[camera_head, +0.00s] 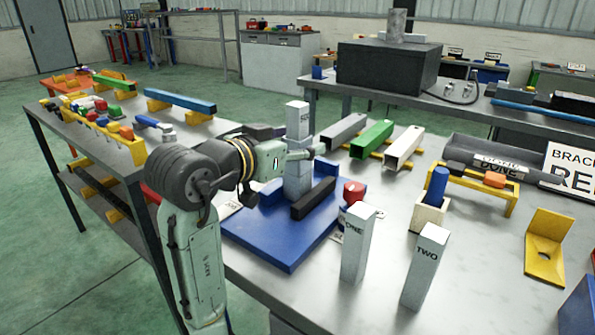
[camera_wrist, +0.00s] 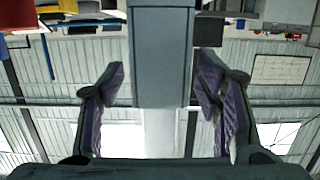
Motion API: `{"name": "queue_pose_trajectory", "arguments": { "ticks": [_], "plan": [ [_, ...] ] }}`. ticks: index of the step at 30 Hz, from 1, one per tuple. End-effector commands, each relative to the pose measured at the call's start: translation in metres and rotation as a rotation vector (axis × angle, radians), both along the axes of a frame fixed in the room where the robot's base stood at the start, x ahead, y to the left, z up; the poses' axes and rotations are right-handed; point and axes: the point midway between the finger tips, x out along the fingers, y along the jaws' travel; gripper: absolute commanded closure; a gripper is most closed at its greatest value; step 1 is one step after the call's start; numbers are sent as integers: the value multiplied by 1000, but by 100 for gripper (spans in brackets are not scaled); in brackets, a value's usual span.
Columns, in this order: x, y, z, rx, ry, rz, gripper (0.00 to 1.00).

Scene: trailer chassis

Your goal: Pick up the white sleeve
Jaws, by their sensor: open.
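A pale, square white sleeve (camera_head: 297,182) stands upright on a blue base plate (camera_head: 262,238), around the lower part of a narrower marked post (camera_head: 297,118). In the wrist view, which is upside down, the sleeve (camera_wrist: 160,55) shows as a wide grey block, with the narrower post (camera_wrist: 160,132) beyond its end. My gripper (camera_head: 308,150) is at the sleeve's upper end. In the wrist view my gripper (camera_wrist: 160,90) is open, one finger on each side of the sleeve, with gaps visible. The wrist and fingers hide part of the sleeve in the head view.
White posts ONE (camera_head: 358,243) and TWO (camera_head: 425,265) stand close in front. A red knob (camera_head: 354,193) and black bar (camera_head: 313,198) are beside the sleeve. A white box (camera_head: 428,216) holds a blue cylinder (camera_head: 437,185). Grey, green and white bars (camera_head: 375,138) lie behind.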

Motion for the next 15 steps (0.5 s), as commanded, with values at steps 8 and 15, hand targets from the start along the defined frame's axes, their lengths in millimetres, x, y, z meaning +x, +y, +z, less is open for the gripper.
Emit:
{"name": "queue_pose_trajectory", "arguments": {
  "ticks": [8,15],
  "plan": [
    [3,-2,-1,-1,-1,0,42],
    [3,-2,-1,-1,-1,0,58]
  ]
}}
